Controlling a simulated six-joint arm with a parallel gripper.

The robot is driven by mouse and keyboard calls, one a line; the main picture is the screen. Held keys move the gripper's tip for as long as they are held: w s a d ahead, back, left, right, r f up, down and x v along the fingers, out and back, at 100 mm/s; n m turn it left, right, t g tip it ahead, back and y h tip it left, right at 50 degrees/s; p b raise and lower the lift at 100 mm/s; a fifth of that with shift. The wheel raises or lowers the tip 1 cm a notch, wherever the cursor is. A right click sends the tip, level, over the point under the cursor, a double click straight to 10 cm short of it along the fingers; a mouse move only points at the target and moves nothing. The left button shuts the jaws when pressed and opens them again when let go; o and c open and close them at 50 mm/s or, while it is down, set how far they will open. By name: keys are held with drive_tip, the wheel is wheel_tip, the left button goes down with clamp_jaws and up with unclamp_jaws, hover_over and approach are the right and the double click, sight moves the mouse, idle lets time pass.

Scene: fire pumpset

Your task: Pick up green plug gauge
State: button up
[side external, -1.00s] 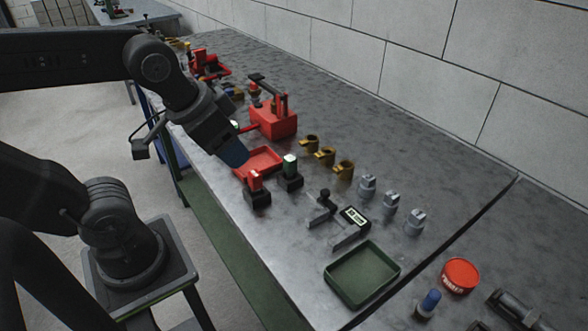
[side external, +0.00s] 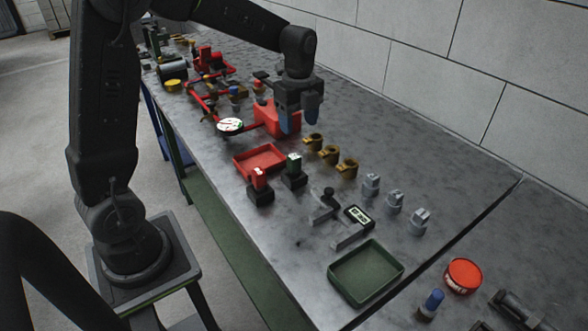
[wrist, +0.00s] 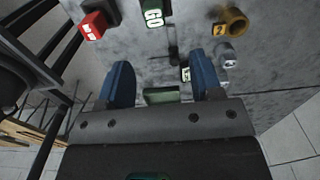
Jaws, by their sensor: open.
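The green plug gauge (side external: 294,163) stands upright in a black base on the metal bench, just right of the red tray. In the wrist view, its green top marked GO (wrist: 153,16) shows at the upper edge, beyond my fingertips. My gripper (side external: 298,118) points down with its blue fingers apart and empty. In the side view it appears behind the green gauge, beside the red box. The fingers also show in the wrist view (wrist: 163,72). A red gauge (side external: 259,178) in a similar black base stands left of the green one.
The red tray (side external: 240,163) and red box (side external: 268,118) are close by. Brass rings (side external: 329,154), grey metal parts (side external: 394,203) and a dark-framed measuring tool (side external: 342,236) stand to the right. A green tray (side external: 332,277) sits nearer the front.

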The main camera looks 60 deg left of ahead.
sight(294, 156)
wheel_tip(294, 156, down, 8)
drive_tip(key=shift+r, duration=0.2)
drive_tip(key=f, duration=0.4)
drive_tip(key=shift+s+a, duration=0.35)
drive_tip(key=shift+a, duration=0.05)
drive_tip(key=shift+f, duration=0.65)
drive_tip(key=shift+c, duration=0.3)
drive_tip(key=shift+r, duration=0.1)
clamp_jaws()
